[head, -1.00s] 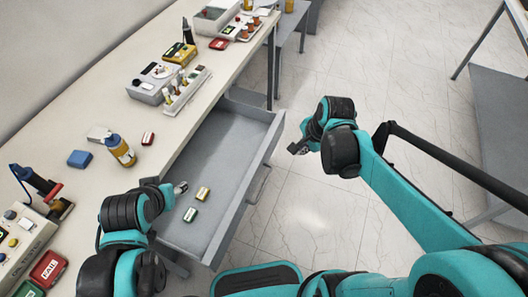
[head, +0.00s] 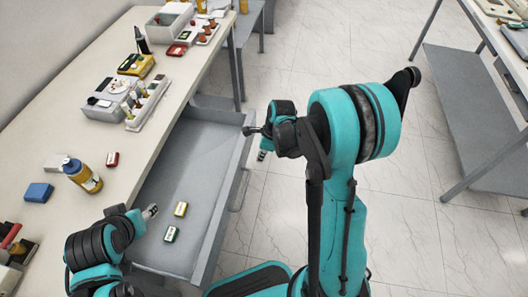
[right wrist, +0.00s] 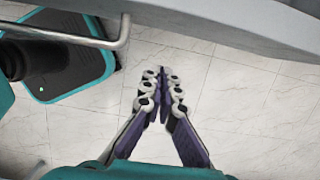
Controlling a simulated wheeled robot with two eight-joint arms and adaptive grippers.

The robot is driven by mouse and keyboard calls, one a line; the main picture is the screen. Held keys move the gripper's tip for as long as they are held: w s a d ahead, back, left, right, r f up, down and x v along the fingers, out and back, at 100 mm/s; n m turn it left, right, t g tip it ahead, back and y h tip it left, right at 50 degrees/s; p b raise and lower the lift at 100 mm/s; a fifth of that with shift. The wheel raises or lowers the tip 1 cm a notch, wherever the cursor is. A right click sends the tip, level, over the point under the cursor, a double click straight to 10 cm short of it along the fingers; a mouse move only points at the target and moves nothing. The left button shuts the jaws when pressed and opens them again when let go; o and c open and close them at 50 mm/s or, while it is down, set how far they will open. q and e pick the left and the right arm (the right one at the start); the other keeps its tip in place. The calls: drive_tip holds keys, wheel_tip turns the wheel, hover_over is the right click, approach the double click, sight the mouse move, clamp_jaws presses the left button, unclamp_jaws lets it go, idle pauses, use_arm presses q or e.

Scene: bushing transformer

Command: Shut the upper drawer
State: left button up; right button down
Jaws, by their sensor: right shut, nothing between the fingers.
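The upper drawer (head: 197,165) is pulled out from under the workbench, its grey inside visible. I see no clear contact. My left gripper (head: 150,212) is over the near part of the drawer; its finger opening is unclear.
A grey metal rack (head: 478,120) stands at right. Tiled floor between is free.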

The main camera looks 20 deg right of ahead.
use_arm(q)
drive_tip(key=shift+f+b, duration=0.55)
drive_tip(key=shift+f, duration=0.3)
use_arm(e)
drive_tip(key=w+a, duration=0.1)
drive_tip(key=w+a+f, duration=0.1)
drive_tip(key=a, duration=0.1)
drive_tip(key=shift+w+a+f, duration=0.1)
drive_tip(key=shift+w+a, duration=0.1)
drive_tip(key=shift+a, duration=0.1)
use_arm(q)
drive_tip(key=shift+r+p, duration=0.45)
drive_tip(key=shift+p, duration=0.05)
use_arm(e)
hover_over(185, 153)
drive_tip(key=shift+a, duration=0.15)
